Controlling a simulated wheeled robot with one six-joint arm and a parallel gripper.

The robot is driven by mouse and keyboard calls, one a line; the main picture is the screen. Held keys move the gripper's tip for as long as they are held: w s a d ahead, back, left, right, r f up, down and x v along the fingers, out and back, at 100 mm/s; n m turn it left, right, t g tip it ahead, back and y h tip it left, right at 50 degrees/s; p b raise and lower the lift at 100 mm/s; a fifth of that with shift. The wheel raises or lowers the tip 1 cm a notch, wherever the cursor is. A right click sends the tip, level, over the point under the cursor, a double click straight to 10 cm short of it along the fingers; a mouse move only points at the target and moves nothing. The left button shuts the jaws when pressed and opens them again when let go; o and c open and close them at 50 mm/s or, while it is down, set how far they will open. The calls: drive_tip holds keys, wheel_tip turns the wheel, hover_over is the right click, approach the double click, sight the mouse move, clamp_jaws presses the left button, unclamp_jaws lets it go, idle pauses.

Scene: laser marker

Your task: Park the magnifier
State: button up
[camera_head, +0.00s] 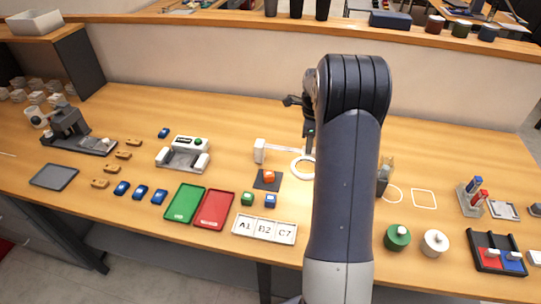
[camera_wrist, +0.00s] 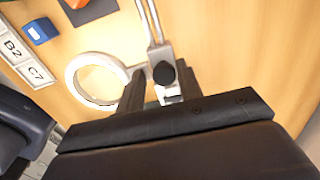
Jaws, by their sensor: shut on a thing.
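The magnifier has a white ring (camera_head: 301,165) on a jointed arm that runs left to a white base post (camera_head: 259,150). In the wrist view its ring (camera_wrist: 95,65) lies left of my fingers, with thin metal rods (camera_wrist: 150,22) and a black knob (camera_wrist: 163,73) near them. My gripper (camera_wrist: 158,88) is shut on the magnifier's head beside the ring, around the part by the knob. In the head view my gripper is mostly hidden behind my arm.
Green (camera_head: 185,203) and red (camera_head: 214,209) trays are to the left. A white circle (camera_head: 392,194) and square outline (camera_head: 424,198) mark the table at right.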

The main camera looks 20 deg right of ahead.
drive_tip(key=o, duration=0.6)
drive_tip(key=shift+f, duration=0.95)
drive_tip(key=shift+c, duration=0.2)
drive_tip(key=shift+r, duration=0.1)
drive_tip(key=r+p, duration=0.3)
drive_tip(key=r, duration=0.2)
drive_tip(key=r+p, duration=0.2)
drive_tip(key=shift+w+r+p, duration=0.2)
drive_tip(key=shift+w+p, duration=0.05)
drive_tip(key=shift+p, duration=0.1)
